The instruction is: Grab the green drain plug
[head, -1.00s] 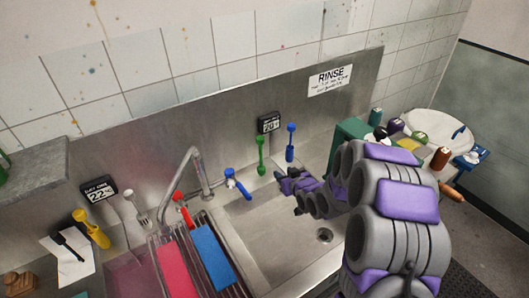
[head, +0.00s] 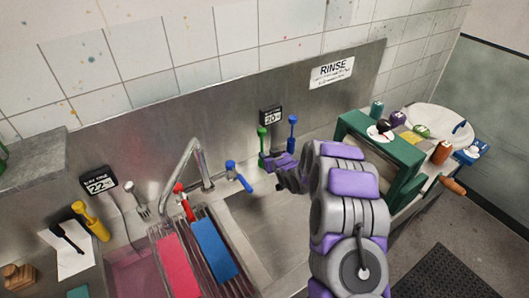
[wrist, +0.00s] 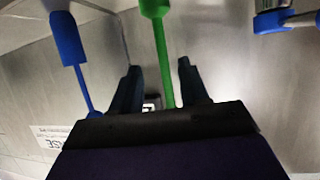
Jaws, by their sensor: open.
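The green drain plug (head: 262,140) stands upright by the sink's back wall, a thick green handle on a thin stem. In the wrist view its green stem (wrist: 162,55) runs between my two dark fingers. My gripper (head: 271,162) is at its lower part in the head view, and the open fingers also show in the wrist view (wrist: 159,72). The plug's lower end is partly hidden by my gripper.
A blue plug-like tool (head: 292,132) stands close to the right; it also shows at left in the wrist view (wrist: 68,42). A blue-handled tap (head: 236,176) is to the left. A green frame (head: 372,129) stands right of my arm.

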